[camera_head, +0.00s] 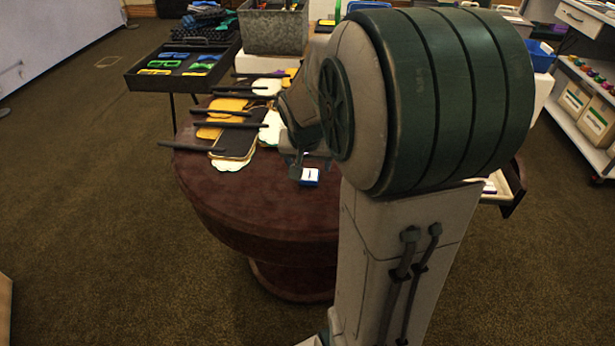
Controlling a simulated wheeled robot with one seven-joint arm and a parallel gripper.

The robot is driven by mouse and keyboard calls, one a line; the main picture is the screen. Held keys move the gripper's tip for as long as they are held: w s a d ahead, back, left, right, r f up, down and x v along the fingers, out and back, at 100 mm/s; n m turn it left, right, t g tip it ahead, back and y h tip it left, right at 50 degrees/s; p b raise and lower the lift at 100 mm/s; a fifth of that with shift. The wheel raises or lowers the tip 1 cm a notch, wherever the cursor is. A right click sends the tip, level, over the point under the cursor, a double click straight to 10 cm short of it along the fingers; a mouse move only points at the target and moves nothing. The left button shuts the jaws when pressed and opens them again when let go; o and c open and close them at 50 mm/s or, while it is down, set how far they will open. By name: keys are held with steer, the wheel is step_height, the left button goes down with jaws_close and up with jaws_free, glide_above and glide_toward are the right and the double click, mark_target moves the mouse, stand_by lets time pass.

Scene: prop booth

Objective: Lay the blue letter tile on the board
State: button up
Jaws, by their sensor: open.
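A small blue tile with a white top (309,177) lies on the dark red round table (257,207), near its right front. My gripper (300,168) is low over the table, right at the tile and partly covering or bordering it. It is open; I cannot tell whether a finger touches the tile. My large arm links hide the table's right side. No board can be picked out with certainty; it may be behind my arm.
Several dark stick-handled paddle signs (237,143) with yellow or white edges overlap on the table's left. Behind stand a black tray of coloured glasses (138,82) and a grey metal tub (272,30). A white shelf cart (585,126) stands far right. Carpet at left is clear.

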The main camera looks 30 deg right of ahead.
mark_target(309, 175)
steer(key=shift+b+x, duration=0.65)
steer(key=shift+x, duration=2.1)
steer(key=shift+s+a, duration=0.15)
steer(key=c, duration=1.1)
